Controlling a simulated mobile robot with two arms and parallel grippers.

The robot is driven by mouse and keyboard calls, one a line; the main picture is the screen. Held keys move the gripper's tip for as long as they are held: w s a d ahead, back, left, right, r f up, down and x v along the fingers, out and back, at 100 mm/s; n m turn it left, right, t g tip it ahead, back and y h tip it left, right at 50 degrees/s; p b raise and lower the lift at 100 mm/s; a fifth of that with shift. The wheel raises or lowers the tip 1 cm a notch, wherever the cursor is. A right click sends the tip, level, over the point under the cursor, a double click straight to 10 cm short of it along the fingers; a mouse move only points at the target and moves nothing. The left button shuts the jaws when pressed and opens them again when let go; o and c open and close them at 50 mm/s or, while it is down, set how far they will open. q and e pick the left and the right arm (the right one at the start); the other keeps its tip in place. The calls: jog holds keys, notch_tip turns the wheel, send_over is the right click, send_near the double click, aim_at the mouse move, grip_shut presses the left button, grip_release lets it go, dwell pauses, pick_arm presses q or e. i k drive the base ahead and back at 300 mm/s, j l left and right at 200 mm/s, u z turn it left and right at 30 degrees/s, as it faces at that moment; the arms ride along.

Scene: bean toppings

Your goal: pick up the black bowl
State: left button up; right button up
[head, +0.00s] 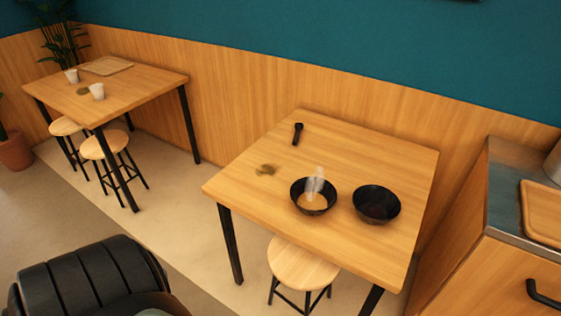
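Two black bowls are on the near wooden table (240,178). The right black bowl (377,204) looks dark and empty inside. The left black bowl (300,203) holds something tan, with a whitish, semi-transparent shape (315,182) rising from it. The bowls stand side by side with a small gap, near the table's front right part. Neither of my grippers is in view.
A small black object (298,133) and a dark stain (266,169) are on the table. A round stool (302,265) stands at its front edge. A counter (500,225) with a wooden tray (544,212) is at right. Another table (150,78) with white cups is at left.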

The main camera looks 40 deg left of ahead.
aim_at(313, 195)
jog(key=i+l+u, duration=0.2)
jog(key=u, duration=0.3)
jog(key=i+l+u, duration=0.1)
jog(key=l+u, duration=0.2)
jog(key=u, duration=0.2)
jog(key=i+l+u, duration=0.1)
jog(key=l+u, duration=0.25)
jog(key=u, duration=0.15)
